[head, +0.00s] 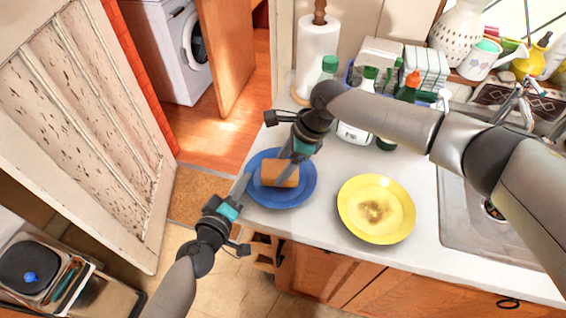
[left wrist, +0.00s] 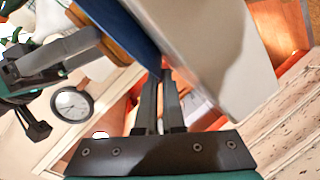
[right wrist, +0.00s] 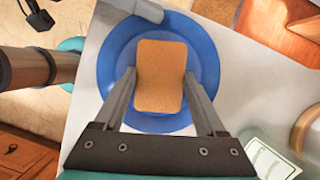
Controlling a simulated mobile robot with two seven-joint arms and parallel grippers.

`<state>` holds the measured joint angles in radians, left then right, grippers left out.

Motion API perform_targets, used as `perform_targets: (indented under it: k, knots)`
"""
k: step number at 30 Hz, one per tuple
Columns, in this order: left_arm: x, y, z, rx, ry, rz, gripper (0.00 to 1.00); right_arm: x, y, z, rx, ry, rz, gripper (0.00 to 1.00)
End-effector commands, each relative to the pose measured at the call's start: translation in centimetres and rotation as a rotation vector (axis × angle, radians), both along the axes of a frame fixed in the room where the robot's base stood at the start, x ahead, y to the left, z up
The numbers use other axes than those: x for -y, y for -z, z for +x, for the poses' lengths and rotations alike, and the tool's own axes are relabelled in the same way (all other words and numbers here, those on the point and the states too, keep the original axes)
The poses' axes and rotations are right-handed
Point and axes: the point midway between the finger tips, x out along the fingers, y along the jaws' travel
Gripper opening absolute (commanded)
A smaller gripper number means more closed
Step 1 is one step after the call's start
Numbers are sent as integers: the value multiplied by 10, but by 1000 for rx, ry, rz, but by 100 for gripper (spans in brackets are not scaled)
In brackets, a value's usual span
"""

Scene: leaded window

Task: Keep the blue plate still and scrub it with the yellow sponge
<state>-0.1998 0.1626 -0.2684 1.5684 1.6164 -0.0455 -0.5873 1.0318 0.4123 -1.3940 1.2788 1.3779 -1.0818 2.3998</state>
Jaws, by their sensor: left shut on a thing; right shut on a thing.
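The blue plate (head: 302,190) lies on the white counter near its left end. My left gripper (head: 246,187) is shut on the plate's left rim; the left wrist view shows the plate edge (left wrist: 136,30) between its fingertips (left wrist: 160,78). The sponge (head: 279,173), orange-yellow, is over the middle of the plate. My right gripper (head: 291,170) is shut on the sponge from above; in the right wrist view its fingers (right wrist: 160,88) flank the sponge (right wrist: 160,75). I cannot tell whether the sponge touches the plate. The plate's middle is hidden under it.
A yellow plate (head: 376,209) with a brown stain lies to the right on the counter (head: 318,231). Behind are a paper towel roll (head: 318,50) and several bottles, close to my right arm. The sink (head: 470,215) is at the right. The counter's front edge is close to both plates.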

Motion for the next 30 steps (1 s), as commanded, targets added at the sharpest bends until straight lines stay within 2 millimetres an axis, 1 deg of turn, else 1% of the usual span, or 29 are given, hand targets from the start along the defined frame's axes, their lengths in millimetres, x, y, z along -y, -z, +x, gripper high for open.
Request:
perform_targets:
  k: [19,27,30]
  knots:
    - [0,2,-1,-3,1,1,0,0,9,0,0,-1,0,28]
    - [0,2,-1,-3,1,1,0,10,9,-4,-1,0,-1,28]
    - [0,2,-1,-3,1,1,0,10,9,-3,-1,0,-2,28]
